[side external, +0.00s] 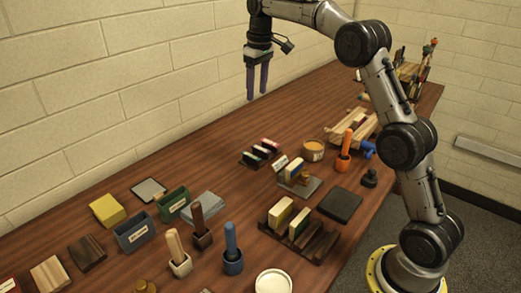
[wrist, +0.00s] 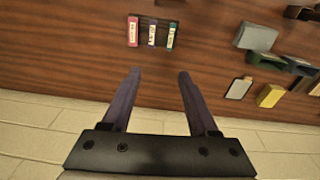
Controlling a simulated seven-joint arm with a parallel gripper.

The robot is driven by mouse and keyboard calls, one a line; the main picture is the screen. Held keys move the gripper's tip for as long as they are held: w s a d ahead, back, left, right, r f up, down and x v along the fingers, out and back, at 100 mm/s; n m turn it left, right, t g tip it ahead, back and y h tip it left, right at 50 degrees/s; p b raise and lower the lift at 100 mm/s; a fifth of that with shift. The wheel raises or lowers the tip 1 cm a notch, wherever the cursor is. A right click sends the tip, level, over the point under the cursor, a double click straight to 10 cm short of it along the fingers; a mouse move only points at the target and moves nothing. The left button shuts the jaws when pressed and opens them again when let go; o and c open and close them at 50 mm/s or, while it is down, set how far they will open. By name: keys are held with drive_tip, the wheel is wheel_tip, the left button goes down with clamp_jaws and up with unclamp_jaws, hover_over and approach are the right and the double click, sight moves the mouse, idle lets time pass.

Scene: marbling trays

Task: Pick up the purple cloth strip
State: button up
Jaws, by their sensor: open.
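I cannot clearly make out a purple cloth strip in either view. In the wrist view, a small dark rack (wrist: 149,43) holds a pink piece (wrist: 133,31), a white and purple piece (wrist: 152,35) and a green piece (wrist: 171,37); they are too small to identify. In the side view this rack (side external: 247,159) sits mid-table. My gripper (side external: 257,95) is open and empty, high above the table near the wall. In the wrist view its two fingers (wrist: 160,72) stand apart with only bare table and wall behind them.
A jar (side external: 313,150) and an orange-handled tool (side external: 346,143) stand right of the rack. A dark rack of blocks (side external: 318,246), a blue-handled tool (side external: 231,242) and a yellow block (side external: 107,209) are nearer the camera. The table along the wall below my gripper is clear.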

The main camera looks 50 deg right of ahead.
drive_tip(key=g, duration=0.1)
approach(261, 148)
drive_tip(key=shift+w+a+f, duration=0.1)
drive_tip(key=shift+a+f, duration=0.1)
drive_tip(key=shift+f, duration=0.5)
drive_tip(key=shift+d+f, duration=0.15)
drive_tip(key=shift+f, duration=2.85)
drive_tip(key=shift+f, duration=0.2)
clamp_jaws()
